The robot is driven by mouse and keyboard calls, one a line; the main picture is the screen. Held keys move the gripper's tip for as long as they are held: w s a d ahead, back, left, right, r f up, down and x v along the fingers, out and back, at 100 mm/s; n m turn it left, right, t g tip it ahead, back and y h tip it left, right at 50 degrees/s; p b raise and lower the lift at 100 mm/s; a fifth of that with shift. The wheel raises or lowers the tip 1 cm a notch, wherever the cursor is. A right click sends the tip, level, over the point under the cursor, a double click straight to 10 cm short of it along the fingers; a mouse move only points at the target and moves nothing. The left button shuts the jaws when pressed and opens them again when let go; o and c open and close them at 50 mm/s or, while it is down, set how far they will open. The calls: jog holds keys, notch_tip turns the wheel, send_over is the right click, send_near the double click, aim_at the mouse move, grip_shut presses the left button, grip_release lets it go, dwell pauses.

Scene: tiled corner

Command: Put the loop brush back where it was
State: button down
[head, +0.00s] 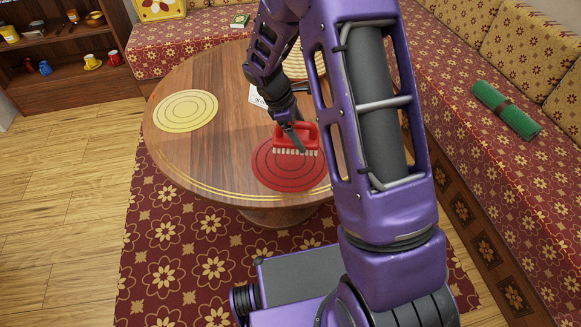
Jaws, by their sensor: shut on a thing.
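The loop brush (283,142) is red with a looped handle and pale bristles pointing down. It is over the red round mat (287,177) at the near side of the round wooden table (220,100). My gripper (299,142) comes down from above and is shut on the brush's handle. The bristles are at or just above the mat; I cannot tell whether they touch it. My arm hides the right part of the table and the right edge of the mat.
A yellow round mat (186,111) lies at the table's left. A white card (257,96) and a striped mat (312,66) are partly behind my arm. Cushioned benches run along the back and right, with a green roll (507,110) on the right one. Shelves with cups stand at far left.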

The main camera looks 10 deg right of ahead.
aim_at(284, 137)
jog(key=n, duration=0.1)
jog(key=w+n+t, duration=0.1)
jog(key=shift+w+a+f+n, duration=0.15)
jog(key=shift+a+f+n, duration=0.05)
jog(key=shift+n, duration=0.5)
notch_tip(284, 137, down, 6)
jog(key=shift+w+r+b, duration=0.15)
jog(key=shift+r+b, duration=0.1)
jog(key=shift+b, duration=0.45)
jog(key=shift+f+b, duration=0.4)
jog(key=shift+f, duration=1.8)
jog(key=shift+f, duration=0.15)
grip_release()
jog(key=p+v, duration=0.2)
jog(key=v, duration=1)
jog(key=shift+a, duration=0.1)
